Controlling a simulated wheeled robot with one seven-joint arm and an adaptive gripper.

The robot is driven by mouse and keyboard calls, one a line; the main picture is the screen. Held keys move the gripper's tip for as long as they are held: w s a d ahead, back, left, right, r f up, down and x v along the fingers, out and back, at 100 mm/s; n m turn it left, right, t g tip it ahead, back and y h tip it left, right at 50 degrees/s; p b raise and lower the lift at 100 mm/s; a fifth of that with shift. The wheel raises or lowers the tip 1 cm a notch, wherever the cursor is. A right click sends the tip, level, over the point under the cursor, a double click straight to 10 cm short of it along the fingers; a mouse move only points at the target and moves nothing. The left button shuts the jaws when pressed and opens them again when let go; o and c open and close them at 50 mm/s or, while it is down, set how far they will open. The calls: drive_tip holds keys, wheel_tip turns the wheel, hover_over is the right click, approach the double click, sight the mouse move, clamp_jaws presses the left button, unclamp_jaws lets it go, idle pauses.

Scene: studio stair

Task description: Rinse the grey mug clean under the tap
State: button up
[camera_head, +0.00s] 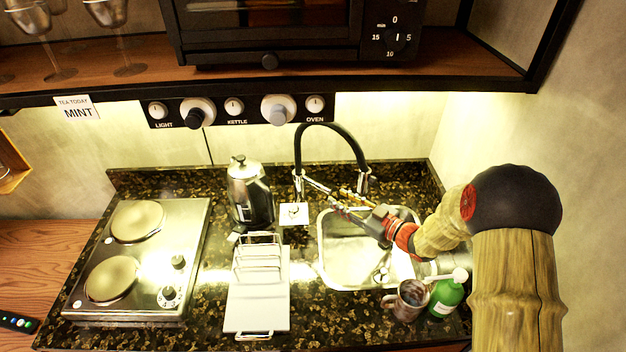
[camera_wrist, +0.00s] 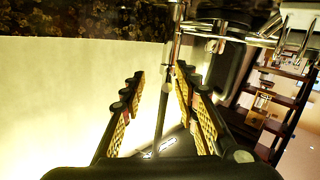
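The grey mug (camera_head: 411,293) stands upright on the dark counter at the sink's front right edge, its handle to the left. Brownish patches show on it. The tap (camera_head: 299,160) has a black arched hose and a chrome body behind the sink (camera_head: 332,270). My gripper (camera_head: 338,194) is over the back left of the sink, close to the tap's chrome part and away from the mug. In the wrist view my gripper (camera_wrist: 158,92) is open, with a thin metal rod (camera_wrist: 163,112) of the tap showing between its fingers. I cannot tell whether they touch it.
A green bottle (camera_head: 446,297) stands right of the mug. A steel kettle (camera_head: 249,190) and a white board (camera_head: 254,307) with a wire rack (camera_head: 258,257) are left of the sink. A two-plate hob (camera_head: 190,235) is further left. A shelf (camera_head: 290,82) overhangs the back.

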sight(319, 186)
drive_tip(key=w+a, duration=0.1)
drive_tip(key=a, duration=0.1)
drive_tip(key=w+a+r+y, duration=0.1)
drive_tip(key=w+a, duration=0.1)
drive_tip(key=w+a+y, duration=0.1)
drive_tip(key=a, duration=0.2)
drive_tip(key=shift+w+r+n, duration=0.25)
drive_tip(key=shift+w+n, duration=0.05)
drive_tip(key=shift+w, duration=0.1)
drive_tip(key=c, duration=0.3)
drive_tip(key=c, duration=0.4)
clamp_jaws()
